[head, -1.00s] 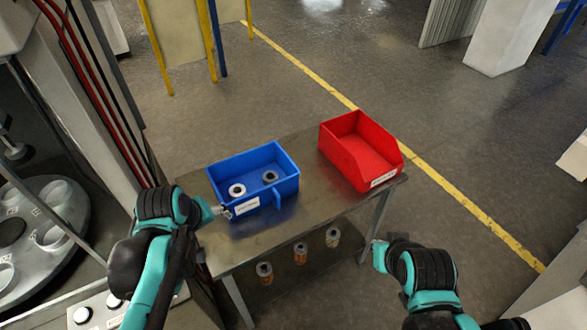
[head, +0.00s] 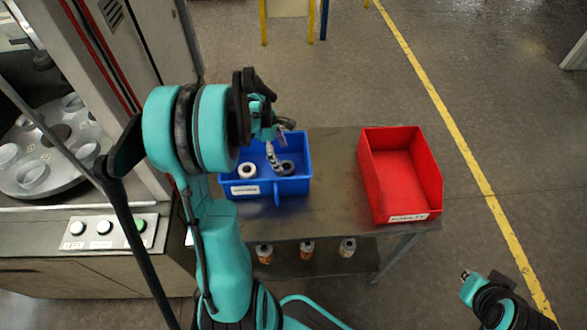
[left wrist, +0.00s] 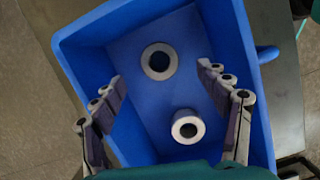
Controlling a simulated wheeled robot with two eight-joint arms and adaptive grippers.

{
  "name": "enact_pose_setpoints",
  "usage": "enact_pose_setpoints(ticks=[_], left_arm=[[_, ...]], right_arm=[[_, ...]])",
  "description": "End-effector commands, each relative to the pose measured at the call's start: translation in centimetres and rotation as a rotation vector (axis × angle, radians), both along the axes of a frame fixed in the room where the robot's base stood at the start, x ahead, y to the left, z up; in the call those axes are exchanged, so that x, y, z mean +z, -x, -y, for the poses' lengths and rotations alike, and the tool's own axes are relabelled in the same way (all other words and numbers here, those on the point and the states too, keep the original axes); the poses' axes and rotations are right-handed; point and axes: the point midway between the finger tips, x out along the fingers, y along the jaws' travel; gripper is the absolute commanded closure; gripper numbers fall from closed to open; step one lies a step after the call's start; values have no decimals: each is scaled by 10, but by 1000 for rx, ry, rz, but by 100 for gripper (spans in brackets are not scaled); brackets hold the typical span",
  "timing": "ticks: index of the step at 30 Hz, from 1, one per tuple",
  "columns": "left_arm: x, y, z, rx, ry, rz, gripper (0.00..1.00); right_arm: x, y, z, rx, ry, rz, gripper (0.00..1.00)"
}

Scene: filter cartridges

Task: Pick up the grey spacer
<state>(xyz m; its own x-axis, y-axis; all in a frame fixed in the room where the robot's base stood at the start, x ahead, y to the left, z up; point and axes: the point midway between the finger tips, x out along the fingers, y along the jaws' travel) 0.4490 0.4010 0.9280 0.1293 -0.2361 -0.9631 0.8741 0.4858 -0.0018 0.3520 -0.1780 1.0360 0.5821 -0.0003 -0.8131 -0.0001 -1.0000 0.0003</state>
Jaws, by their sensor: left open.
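The grey spacer (head: 288,168) is a short ring inside the blue bin (head: 238,187), on its right side, partly hidden by my left gripper (head: 273,155). In the left wrist view the grey spacer (left wrist: 146,62) lies on the bin floor near the far ends of the fingers. My left gripper is open and empty above the bin, its fingers (left wrist: 161,82) spread apart. A white spacer (head: 246,163) stands in the same bin; in the left wrist view it (left wrist: 187,118) is closer to the palm. My right gripper (head: 467,276) is low at the right; its jaws are unclear.
An empty red bin (head: 370,190) stands right of the blue bin on the metal table (head: 335,160). Several small cartridges (head: 307,250) sit on the shelf below. A machine with a round carousel (head: 40,185) and a button panel (head: 110,232) is at the left.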

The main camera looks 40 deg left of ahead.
Motion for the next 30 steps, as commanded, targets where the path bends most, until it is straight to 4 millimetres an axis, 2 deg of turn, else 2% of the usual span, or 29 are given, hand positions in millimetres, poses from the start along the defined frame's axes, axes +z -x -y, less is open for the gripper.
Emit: enact_pose_setpoints(ticks=[12,20,26,30], left_arm=[[-54,-7,11,-4,-2,1,25],[-55,-8,12,-4,-2,1,25],[-55,-8,12,-4,-2,1,78],[-55,-7,12,-4,-2,1,79]], right_arm=[[-27,0,0,0,0,0,100],[-26,0,0,0,0,0,100],[-26,0,0,0,0,0,100],[-26,0,0,0,0,0,100]])
